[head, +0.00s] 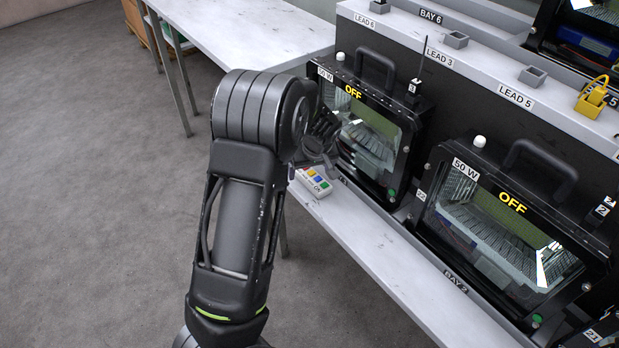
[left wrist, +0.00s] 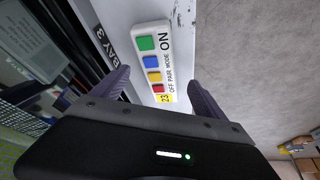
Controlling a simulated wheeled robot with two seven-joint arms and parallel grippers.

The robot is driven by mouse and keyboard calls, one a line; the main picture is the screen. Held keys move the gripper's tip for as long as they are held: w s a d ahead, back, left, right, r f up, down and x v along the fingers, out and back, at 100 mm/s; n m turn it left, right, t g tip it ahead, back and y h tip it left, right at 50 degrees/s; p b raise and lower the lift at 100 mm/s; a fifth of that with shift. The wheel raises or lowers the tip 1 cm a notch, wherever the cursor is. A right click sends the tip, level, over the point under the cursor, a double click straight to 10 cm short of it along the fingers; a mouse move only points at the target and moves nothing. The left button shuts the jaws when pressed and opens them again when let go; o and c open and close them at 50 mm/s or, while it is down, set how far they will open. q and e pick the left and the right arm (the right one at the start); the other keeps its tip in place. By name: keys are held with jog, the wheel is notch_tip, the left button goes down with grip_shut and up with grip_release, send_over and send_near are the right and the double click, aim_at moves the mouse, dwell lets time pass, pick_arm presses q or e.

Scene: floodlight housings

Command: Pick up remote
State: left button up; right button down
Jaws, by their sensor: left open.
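The remote (head: 314,182) is a small white box with coloured buttons, lying on the light shelf in front of the left floodlight housing. My left gripper (left wrist: 160,90) is open, with one dark finger on each side of the remote's near end. I cannot tell how far above the shelf the fingertips are. In the head view my left wrist hides most of the gripper (head: 291,172). My right gripper is not in view.
Floodlight housings marked "OFF" (head: 368,125) (head: 512,235) stand along the shelf (head: 375,250), close to the remote. A white table (head: 245,35) stands at the back left. A ledge with lead labels (head: 480,80) runs behind. Open floor (head: 90,180) lies to the left.

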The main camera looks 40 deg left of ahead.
pick_arm(q)
jog(key=shift+x, duration=0.85)
grip_shut()
dwell(0.7)
